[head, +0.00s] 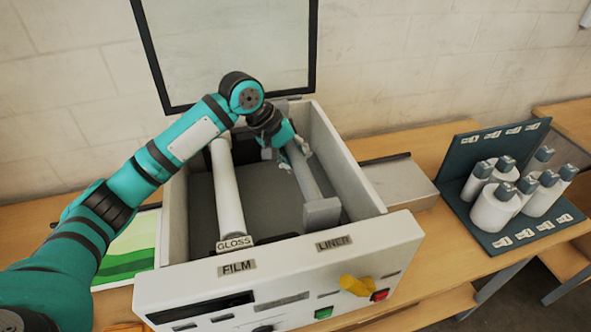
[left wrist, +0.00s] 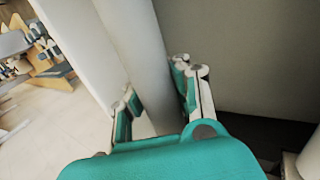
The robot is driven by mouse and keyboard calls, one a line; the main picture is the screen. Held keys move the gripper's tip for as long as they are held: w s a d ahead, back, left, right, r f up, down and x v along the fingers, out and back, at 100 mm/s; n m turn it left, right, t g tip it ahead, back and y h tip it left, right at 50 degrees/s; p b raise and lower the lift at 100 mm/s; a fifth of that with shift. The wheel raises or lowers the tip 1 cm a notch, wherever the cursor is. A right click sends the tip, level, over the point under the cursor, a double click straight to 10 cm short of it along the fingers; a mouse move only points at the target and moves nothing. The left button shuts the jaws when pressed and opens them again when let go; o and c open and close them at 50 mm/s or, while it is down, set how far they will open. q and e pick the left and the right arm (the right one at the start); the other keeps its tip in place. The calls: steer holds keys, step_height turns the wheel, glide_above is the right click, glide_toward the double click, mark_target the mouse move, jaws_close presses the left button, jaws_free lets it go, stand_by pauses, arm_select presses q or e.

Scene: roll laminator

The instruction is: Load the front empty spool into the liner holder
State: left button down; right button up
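The empty spool (head: 306,175) is a long pale grey tube. It lies lengthwise inside the open laminator, on the side with the LINER label (head: 334,243). Its near end is at a grey block (head: 322,213); its far end is hidden by my gripper. My left gripper (head: 293,154) is down inside the box at the tube's far part. In the left wrist view the spool (left wrist: 140,50) runs between the two fingers (left wrist: 157,92), which lie close against both sides. I cannot tell if the spool's ends are seated. My right gripper is not in view.
A white roll with a GLOSS tag (head: 227,190) lies on the FILM side, left of the spool. The laminator's right wall (head: 345,160) rises close beside the spool. The clear lid (head: 230,45) stands up behind. A dark rack (head: 510,240) with several white bottles stands right.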

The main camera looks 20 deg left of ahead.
arm_select(q)
step_height(320, 180, down, 4)
steer(key=shift+a+f+p, duration=0.1)
steer(key=shift+f+p, duration=0.05)
steer(key=shift+p, duration=0.4)
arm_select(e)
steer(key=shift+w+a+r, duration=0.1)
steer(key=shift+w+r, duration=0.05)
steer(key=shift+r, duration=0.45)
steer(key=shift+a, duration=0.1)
arm_select(q)
steer(key=shift+f, duration=0.4)
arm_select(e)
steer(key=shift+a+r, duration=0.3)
arm_select(q)
steer(key=c, duration=1.3)
jaws_free()
steer(key=shift+f, duration=0.1)
steer(key=shift+o, duration=0.2)
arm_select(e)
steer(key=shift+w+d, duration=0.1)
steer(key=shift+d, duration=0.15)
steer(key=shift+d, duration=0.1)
